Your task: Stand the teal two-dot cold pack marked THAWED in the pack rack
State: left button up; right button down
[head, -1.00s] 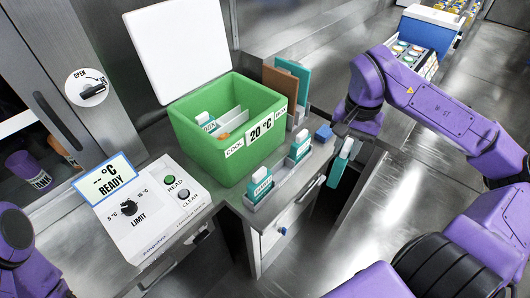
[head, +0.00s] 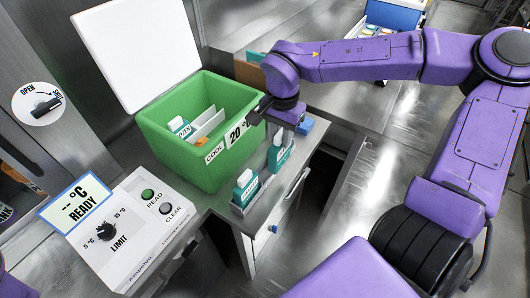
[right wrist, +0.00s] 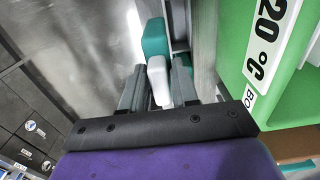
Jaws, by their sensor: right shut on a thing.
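My right gripper (head: 258,109) is at the right front edge of the green box. It is shut on a pack. In the right wrist view, the pack's white cap (right wrist: 158,82) is between the fingers and its teal body (right wrist: 155,38) extends beyond. The grey pack rack (head: 263,190) is on the counter beside the box. My left gripper is out of view.
The green box (head: 190,160), labelled COOL and 20 °C, is open, with packs inside. Left of it is a control panel (head: 130,230) reading READY. A blue block (head: 305,126) lies behind the rack.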

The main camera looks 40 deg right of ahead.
jog(key=w+a+f, duration=0.2)
jog(key=a+f, duration=0.1)
jog(key=f, duration=0.4)
jog(key=shift+f, duration=0.2)
jog(key=c, duration=0.8)
grip_release()
jog(key=shift+w, duration=0.1)
jog(key=shift+c, duration=0.2)
notch_tip(320, 180, up, 12)
jog(key=shift+w+d, duration=0.4)
jog(key=shift+w, duration=0.05)
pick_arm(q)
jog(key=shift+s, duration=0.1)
pick_arm(e)
jog(key=shift+f, duration=0.15)
